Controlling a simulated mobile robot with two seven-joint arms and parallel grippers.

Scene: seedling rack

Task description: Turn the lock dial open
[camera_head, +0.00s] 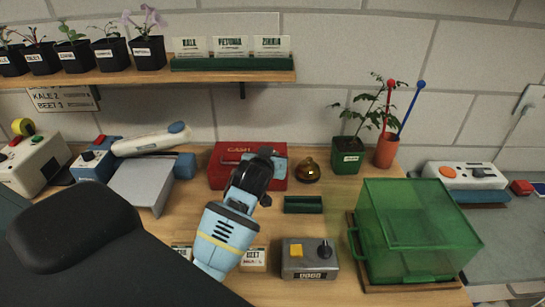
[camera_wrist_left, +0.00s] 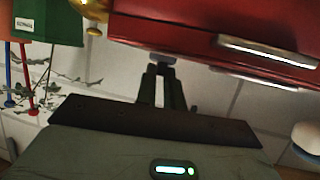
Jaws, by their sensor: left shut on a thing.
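The red cash box (camera_head: 224,170) stands on the table near the back wall, behind my left gripper (camera_head: 266,158). In the left wrist view the red box (camera_wrist_left: 190,35) fills the top, with metal strips along its side. My left gripper (camera_wrist_left: 162,80) reaches the box's edge there, its fingers close together on a small grey piece (camera_wrist_left: 162,58). This piece looks like the lock dial, but its face and any marks are hidden. In the head view my gripper covers part of the box and the dial cannot be made out. My right gripper is in neither view.
A brass bell (camera_head: 308,170) and a small green tray (camera_head: 303,205) sit right of the box. A grey control box (camera_head: 310,259) and a green lidded bin (camera_head: 412,235) stand nearer the front. A potted plant (camera_head: 346,157) is at the back right.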

